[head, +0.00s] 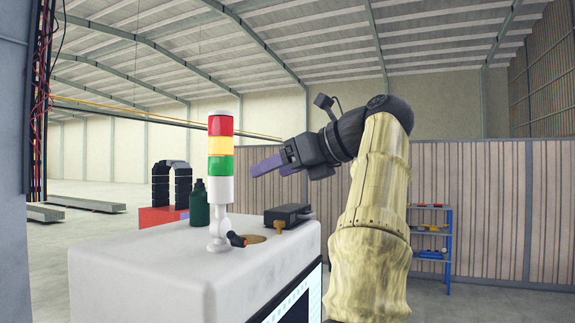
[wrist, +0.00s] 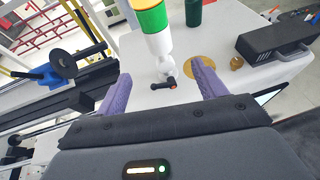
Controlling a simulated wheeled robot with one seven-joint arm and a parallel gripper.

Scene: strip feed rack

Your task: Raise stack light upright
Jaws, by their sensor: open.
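The stack light (head: 220,157), with red, yellow and green bands over a white base, stands upright on top of the white cabinet (head: 140,258). Its white foot has a joint with a black and orange lever (head: 236,239). My gripper (head: 253,169) has purple fingers and is in the air to the right of the light, apart from it in the head view. In the wrist view, the fingers of my gripper (wrist: 158,82) are spread with nothing between them. The green band and lower part of the stack light (wrist: 152,22) show beyond them; its top is cut off.
A dark green bottle (head: 199,203) stands behind the light. A black box (head: 287,215) and a small brass piece (head: 281,227) are to its right, near a tan disc (head: 254,239). The cabinet top in front is clear.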

